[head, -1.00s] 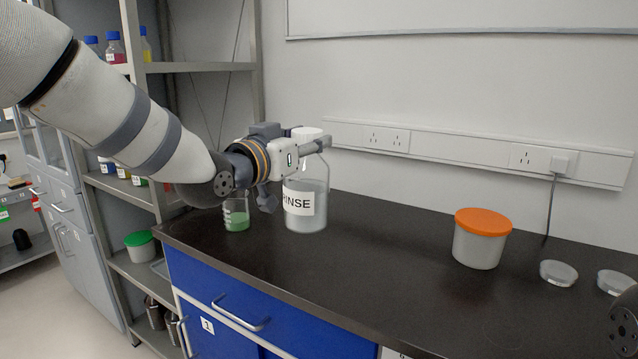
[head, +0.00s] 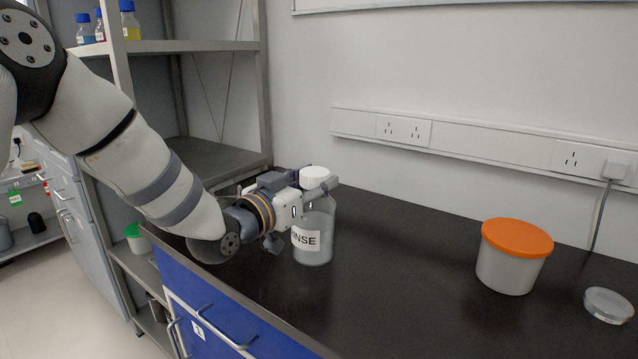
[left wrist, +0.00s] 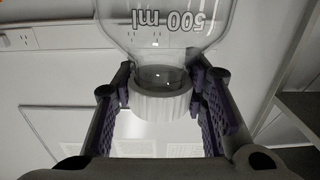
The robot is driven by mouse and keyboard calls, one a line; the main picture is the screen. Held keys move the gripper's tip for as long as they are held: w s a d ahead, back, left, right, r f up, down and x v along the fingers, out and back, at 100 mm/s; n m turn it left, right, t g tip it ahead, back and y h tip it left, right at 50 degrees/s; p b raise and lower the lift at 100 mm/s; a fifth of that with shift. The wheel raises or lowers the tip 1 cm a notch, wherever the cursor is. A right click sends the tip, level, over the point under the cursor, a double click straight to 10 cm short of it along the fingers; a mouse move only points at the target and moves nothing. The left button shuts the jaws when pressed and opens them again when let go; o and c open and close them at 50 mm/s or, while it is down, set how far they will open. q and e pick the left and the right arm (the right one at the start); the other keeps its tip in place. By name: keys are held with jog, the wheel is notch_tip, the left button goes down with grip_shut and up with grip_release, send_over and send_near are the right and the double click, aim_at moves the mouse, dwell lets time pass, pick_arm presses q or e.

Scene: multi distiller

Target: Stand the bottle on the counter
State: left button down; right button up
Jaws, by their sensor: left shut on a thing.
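The bottle (head: 316,238) is clear with a white cap and a label whose visible part reads "INSE". It is upright at the left part of the dark counter (head: 410,280). I cannot tell whether its base touches the counter. My right gripper is not in view.
A tub with an orange lid (head: 515,258) and a clear dish (head: 609,304) stand on the counter at the right. The counter between bottle and tub is clear. Shelving (head: 195,47) stands at the left, and a wall with sockets (head: 404,130) is behind.

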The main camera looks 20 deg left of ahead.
pick_arm(q)
jog(key=shift+s+r, duration=0.2)
jog(key=shift+s, duration=0.1)
jog(key=c, duration=1)
grip_release()
jog(key=shift+w+f, duration=0.2)
jog(key=shift+r, duration=0.1)
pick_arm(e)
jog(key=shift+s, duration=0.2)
pick_arm(q)
jog(key=shift+s, duration=0.1)
jog(key=v, duration=0.2)
jog(key=p+v, duration=0.1)
jog(key=v, duration=0.2)
jog(key=shift+s+a+r, duration=0.15)
jog(key=shift+s+r, duration=0.1)
jog(key=v, duration=0.6)
jog(key=shift+s+f, duration=0.15)
jog(key=shift+f, duration=0.2)
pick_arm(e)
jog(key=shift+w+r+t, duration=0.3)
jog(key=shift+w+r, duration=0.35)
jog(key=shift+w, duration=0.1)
